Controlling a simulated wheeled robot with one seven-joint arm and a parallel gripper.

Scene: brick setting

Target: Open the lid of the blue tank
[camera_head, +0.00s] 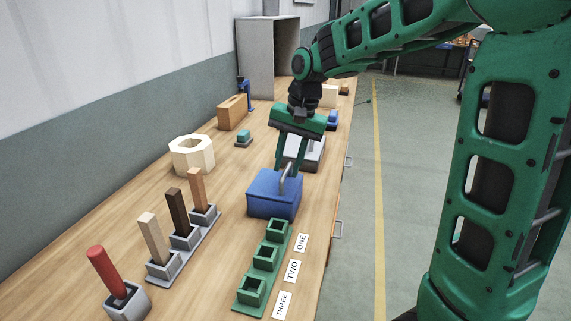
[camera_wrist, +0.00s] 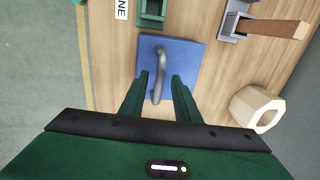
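The blue tank (camera_head: 273,197) stands on the wooden workbench with its flat blue lid closed on top. A grey bent handle (camera_head: 288,182) rises from the lid. My green gripper (camera_head: 290,170) is above the lid, pointing down, with its fingers apart. In the wrist view the blue lid (camera_wrist: 183,58) lies below, and the grey handle (camera_wrist: 160,78) shows between the two fingertips (camera_wrist: 161,84) of my gripper. Space shows between the handle and the fingers; I cannot tell whether either finger touches it.
A green three-socket block (camera_head: 262,268) stands in front of the tank. Grey holders with upright wooden bars (camera_head: 180,215) stand to the left. A hexagonal wooden ring (camera_head: 192,155) lies behind left. A grey-white box (camera_head: 305,152) stands behind the tank. The bench edge is right.

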